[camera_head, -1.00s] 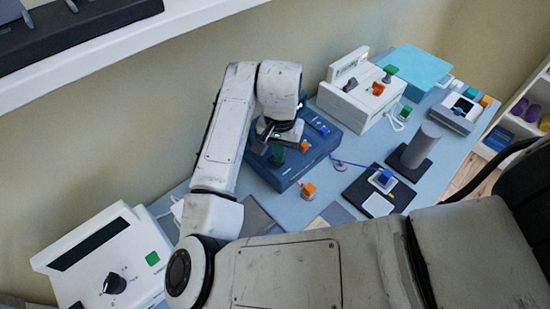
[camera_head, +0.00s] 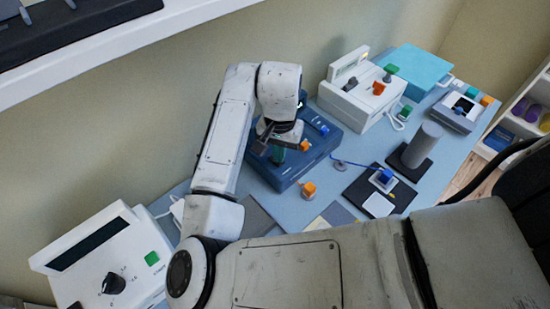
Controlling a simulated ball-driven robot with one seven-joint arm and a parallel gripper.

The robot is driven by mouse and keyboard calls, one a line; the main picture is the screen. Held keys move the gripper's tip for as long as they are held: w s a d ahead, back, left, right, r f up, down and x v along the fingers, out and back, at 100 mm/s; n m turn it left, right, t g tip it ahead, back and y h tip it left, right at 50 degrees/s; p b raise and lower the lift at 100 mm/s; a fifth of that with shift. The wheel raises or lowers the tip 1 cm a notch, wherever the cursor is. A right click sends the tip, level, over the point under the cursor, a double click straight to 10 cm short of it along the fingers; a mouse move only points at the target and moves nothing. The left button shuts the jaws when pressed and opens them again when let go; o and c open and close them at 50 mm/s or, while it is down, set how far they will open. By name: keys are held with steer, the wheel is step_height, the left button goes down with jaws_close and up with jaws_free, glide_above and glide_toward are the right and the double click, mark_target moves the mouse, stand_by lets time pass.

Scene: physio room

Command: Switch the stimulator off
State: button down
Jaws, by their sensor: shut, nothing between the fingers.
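No label I can read names the stimulator. A dark blue box (camera_head: 268,172) lies on the table under my gripper, with a green part (camera_head: 278,154) and an orange knob (camera_head: 305,145) on top. My gripper (camera_head: 266,140) is shut and empty over this box, close to the green part. Whether it touches that part I cannot tell, and my wrist hides some of the box. A white unit (camera_head: 352,98) with green and orange knobs stands behind it to the right. Another white unit (camera_head: 85,262) with a dark display, black dial and green button stands at lower left.
A black pad (camera_head: 352,192) with a blue-topped piece, a grey cylinder (camera_head: 421,145), a small grey device (camera_head: 455,112) and a loose orange knob (camera_head: 308,189) lie right of the box. A shelf edge (camera_head: 120,47) hangs at upper left. My arm covers the front.

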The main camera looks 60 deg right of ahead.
steer(key=shift+f+b, duration=0.4)
steer(key=shift+f, duration=0.2)
steer(key=shift+r, duration=0.1)
steer(key=shift+r+p, duration=3.05)
steer(key=shift+r, duration=0.4)
